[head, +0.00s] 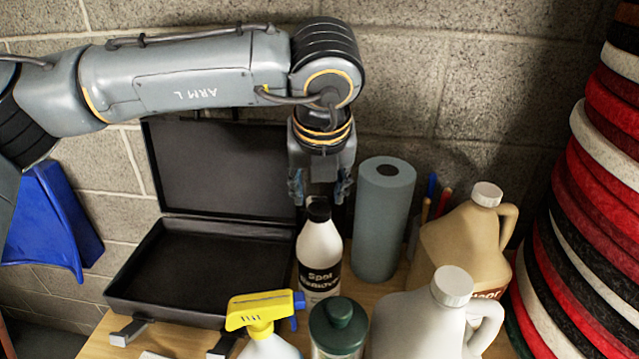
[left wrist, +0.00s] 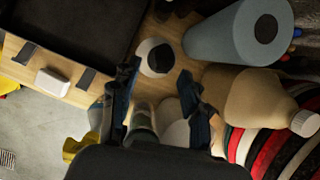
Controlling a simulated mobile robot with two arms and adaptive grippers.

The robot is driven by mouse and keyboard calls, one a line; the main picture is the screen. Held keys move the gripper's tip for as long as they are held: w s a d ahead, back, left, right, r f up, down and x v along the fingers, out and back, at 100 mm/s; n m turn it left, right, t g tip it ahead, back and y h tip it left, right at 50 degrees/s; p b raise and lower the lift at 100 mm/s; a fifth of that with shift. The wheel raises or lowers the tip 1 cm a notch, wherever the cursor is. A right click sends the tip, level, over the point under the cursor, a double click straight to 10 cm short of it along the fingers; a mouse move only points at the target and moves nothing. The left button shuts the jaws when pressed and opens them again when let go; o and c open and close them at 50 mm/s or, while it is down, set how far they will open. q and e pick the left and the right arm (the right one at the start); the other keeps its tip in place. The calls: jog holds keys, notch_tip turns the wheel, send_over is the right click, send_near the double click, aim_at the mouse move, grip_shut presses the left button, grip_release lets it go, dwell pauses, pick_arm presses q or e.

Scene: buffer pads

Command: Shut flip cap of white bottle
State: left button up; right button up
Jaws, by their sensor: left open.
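The white bottle (head: 319,252) with a "Spot Remover" label stands upright on the wooden table, in front of the case's right edge. Its black cap (head: 318,210) is on top; I cannot tell whether the flip lid is up or down. In the left wrist view the white bottle (left wrist: 146,52) shows from above, with the dark cap (left wrist: 160,60) over it. My left gripper (head: 320,190) points down just above the cap, open and empty. Its two fingers also show in the left wrist view (left wrist: 158,75), apart, near the bottle's two sides. My right gripper is not in view.
An open black case (head: 200,275) lies left of the bottle. A blue-grey roll (head: 380,225) stands close on its right. A yellow-headed spray bottle (head: 258,310), a green-capped bottle (head: 338,325), a white jug (head: 425,325) and a tan jug (head: 465,245) crowd the front and right.

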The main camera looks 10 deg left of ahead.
pick_arm(q)
jog(key=shift+w+a+f, duration=0.1)
jog(key=shift+f, duration=0.25)
jog(key=shift+w+f, duration=0.2)
jog(key=shift+f, duration=0.1)
grip_shut()
jog(key=t+b, duration=0.1)
jog(key=b, duration=0.4)
jog(key=s+f+t+b, duration=0.1)
jog(key=b, duration=0.4)
jog(key=shift+d+f+b, duration=0.25)
jog(key=shift+b, duration=0.15)
jog(key=shift+r+b, duration=0.1)
jog(key=shift+b, duration=0.4)
jog(key=shift+r+t, duration=0.15)
jog(key=shift+t, duration=0.15)
grip_release()
